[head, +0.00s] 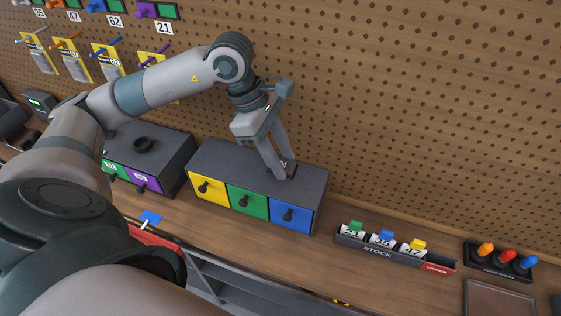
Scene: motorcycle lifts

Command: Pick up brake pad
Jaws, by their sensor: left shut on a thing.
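My left gripper (282,173) reaches down from above onto the top of the dark drawer box (222,160) with yellow, green and blue drawers. Its fingers are closed on a small dark piece (289,166), which I take to be the brake pad, at the right part of the box top. The fingers hide much of the piece, and I cannot tell whether it still touches the box top. My right gripper is not in view.
A second drawer box (172,150) with a black ring on top stands to the left. A stock rack (376,251) with numbered tags and a stand of coloured knobs (507,257) are at right. The pegboard (420,110) rises close behind. Bench space before the rack is clear.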

